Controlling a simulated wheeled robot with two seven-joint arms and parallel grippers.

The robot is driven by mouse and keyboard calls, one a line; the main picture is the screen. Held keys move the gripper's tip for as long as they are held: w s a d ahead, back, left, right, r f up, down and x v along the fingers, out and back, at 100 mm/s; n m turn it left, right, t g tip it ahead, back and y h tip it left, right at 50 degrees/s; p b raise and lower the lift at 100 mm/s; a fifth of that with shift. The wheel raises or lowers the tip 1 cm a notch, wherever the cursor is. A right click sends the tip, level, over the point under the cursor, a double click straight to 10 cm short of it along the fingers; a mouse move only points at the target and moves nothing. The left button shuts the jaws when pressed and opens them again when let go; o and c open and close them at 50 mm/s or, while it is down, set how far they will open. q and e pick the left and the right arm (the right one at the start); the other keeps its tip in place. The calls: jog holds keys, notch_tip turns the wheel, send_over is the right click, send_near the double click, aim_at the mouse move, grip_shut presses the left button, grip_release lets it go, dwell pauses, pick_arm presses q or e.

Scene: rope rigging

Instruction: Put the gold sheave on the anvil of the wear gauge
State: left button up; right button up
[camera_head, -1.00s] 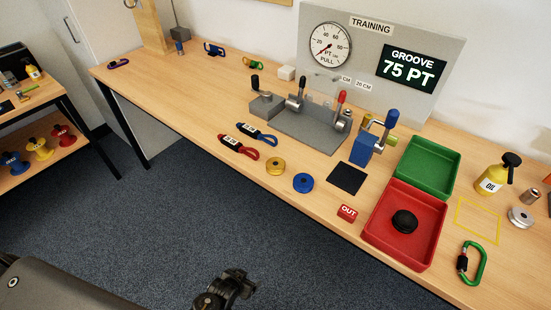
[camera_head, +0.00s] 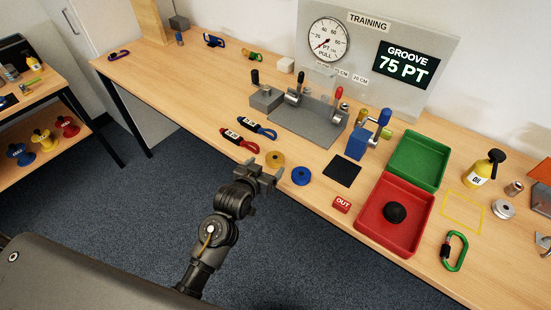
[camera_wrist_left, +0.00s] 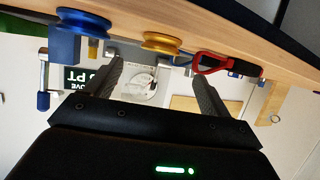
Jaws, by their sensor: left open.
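The gold sheave (camera_head: 275,159) lies flat near the table's front edge. It also shows in the left wrist view (camera_wrist_left: 164,42), between and beyond the fingertips. A blue block with a metal post and blue handle (camera_head: 357,144), which looks like the wear gauge, stands farther back to the right; its anvil is not clearly made out. My left gripper (camera_head: 263,175) is at the table's front edge, just short of the gold sheave. Its fingers are apart with nothing between them, as the left wrist view (camera_wrist_left: 157,72) shows. My right gripper is not in view.
A blue sheave (camera_head: 301,176) lies right of the gold one. A red-hooked tool (camera_head: 240,140) lies to its left. A black mat (camera_head: 342,169), red OUT block (camera_head: 342,204), red tray (camera_head: 372,230) and green tray (camera_head: 417,160) are to the right. A grey rig (camera_head: 305,125) stands behind.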

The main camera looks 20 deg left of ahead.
aim_at(275, 157)
pick_arm(q)
jog(key=shift+x, duration=0.95)
jog(key=shift+w+d+p, duration=0.1)
jog(key=shift+w+p, duration=0.15)
jog(key=shift+p, duration=0.1)
jog(key=shift+f+p+x, duration=0.15)
jog(key=shift+p+x, duration=0.2)
jog(key=shift+x, duration=0.85)
jog(key=shift+f+p+x, duration=0.15)
jog(key=shift+p+x, duration=0.15)
jog(key=shift+x, duration=0.85)
jog(key=shift+s, duration=0.15)
jog(key=shift+c, duration=0.2)
jog(key=c, duration=1.1)
jog(key=shift+c, duration=0.2)
jog(key=shift+r, duration=0.15)
